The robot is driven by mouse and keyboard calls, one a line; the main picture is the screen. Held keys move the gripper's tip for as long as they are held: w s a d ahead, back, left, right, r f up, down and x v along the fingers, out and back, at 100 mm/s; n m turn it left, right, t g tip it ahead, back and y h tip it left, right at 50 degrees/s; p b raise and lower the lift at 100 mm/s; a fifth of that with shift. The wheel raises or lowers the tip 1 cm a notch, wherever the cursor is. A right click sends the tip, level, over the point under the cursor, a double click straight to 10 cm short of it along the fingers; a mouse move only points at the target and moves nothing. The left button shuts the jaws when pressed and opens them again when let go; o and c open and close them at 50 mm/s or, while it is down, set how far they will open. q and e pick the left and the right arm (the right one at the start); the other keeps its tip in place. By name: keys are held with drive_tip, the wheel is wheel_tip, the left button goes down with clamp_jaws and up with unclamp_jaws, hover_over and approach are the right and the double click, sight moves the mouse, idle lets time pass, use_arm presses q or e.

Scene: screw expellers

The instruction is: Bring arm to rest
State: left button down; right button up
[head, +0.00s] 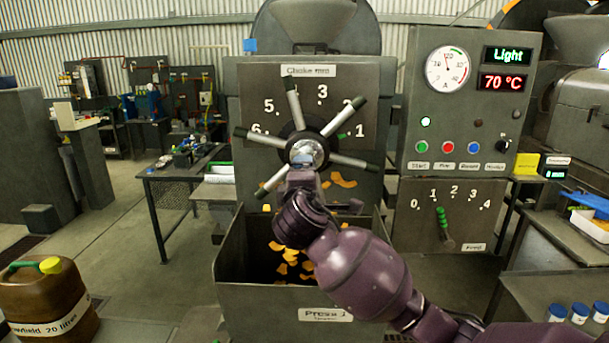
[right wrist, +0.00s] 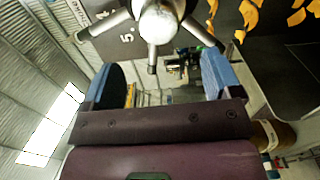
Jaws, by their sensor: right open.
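My right arm reaches in from the lower right of the head view. Its gripper (head: 304,161) is in front of the hub of the spoked choke wheel (head: 299,132) on the grey press panel. In the right wrist view the two blue-padded fingers (right wrist: 160,78) stand wide apart with nothing held between them. The wheel's silver hub (right wrist: 158,22) lies just beyond the fingertips, and a short spoke points down into the gap. I cannot tell whether a finger touches the wheel. My left gripper is not in view.
An open press bin (head: 230,292) with orange pieces lies below the wheel. A control panel (head: 465,110) with gauge, buttons and a green feed lever (head: 442,218) stands to the right. A brown jug (head: 45,300) is at lower left. The floor at left is partly clear.

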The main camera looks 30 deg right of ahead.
drive_tip(key=shift+s+a, duration=0.3)
drive_tip(key=shift+s, duration=0.25)
drive_tip(key=w+a+f+m+t+y, duration=0.1)
drive_tip(key=w+a+f+t+y, duration=0.15)
drive_tip(key=a+f+y, duration=0.6)
drive_tip(key=s+f+m+y, duration=0.3)
drive_tip(key=s+f, duration=0.2)
drive_tip(key=f, duration=0.3)
drive_tip(key=s+d+f+m+g+h, duration=0.1)
drive_tip(key=s+d+f+m+g, duration=0.1)
drive_tip(key=s+f, duration=1)
drive_tip(key=s+d+f+m+g+h, duration=0.1)
drive_tip(key=s+f+m+g, duration=0.3)
drive_tip(key=s+f, duration=0.9)
drive_tip(key=shift+s+d+f+m, duration=0.25)
drive_tip(key=shift+s+d+m, duration=0.3)
drive_tip(key=shift+d, duration=0.35)
